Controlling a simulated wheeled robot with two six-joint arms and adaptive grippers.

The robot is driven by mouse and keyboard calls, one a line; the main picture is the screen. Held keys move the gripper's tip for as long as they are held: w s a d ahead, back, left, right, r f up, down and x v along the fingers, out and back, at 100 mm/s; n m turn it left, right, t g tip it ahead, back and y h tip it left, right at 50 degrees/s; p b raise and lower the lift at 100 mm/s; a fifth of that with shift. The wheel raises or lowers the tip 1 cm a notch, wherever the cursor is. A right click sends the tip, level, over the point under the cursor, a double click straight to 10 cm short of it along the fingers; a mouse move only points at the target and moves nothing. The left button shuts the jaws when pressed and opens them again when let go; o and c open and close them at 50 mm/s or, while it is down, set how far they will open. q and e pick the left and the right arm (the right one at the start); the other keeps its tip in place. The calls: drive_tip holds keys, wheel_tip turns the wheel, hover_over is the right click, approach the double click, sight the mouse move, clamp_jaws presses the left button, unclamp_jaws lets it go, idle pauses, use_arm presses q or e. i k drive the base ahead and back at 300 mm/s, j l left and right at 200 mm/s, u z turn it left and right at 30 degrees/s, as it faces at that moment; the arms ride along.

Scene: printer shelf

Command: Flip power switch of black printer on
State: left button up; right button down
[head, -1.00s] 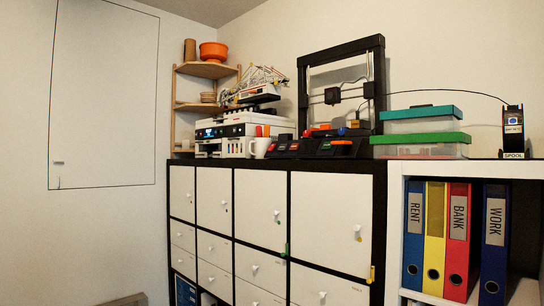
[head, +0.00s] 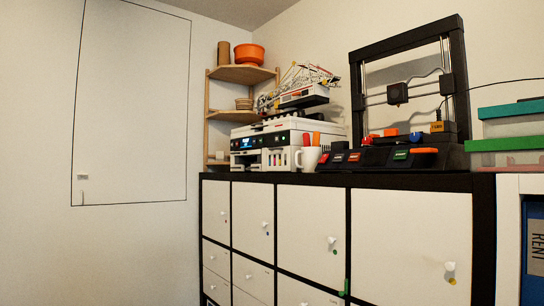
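The black printer (head: 459,88) is a 3D printer with an upright black frame, standing on top of the dark cabinet at the right. Its low front base carries red and green labelled parts (head: 401,155) and an orange piece (head: 424,151). I cannot make out its power switch or tell its position. Neither of my grippers is in the head view.
A white office printer (head: 300,126) with a model crane (head: 302,92) on it stands left of the black printer, a white mug (head: 308,158) between them. Stacked boxes (head: 510,145) stand at right. The cabinet (head: 410,235) has white doors with knobs. A corner shelf (head: 245,73) stands behind.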

sight(325, 156)
drive_tip(key=i+l+u, duration=0.15)
drive_tip(key=i+u, duration=0.3)
drive_tip(key=i, duration=0.65)
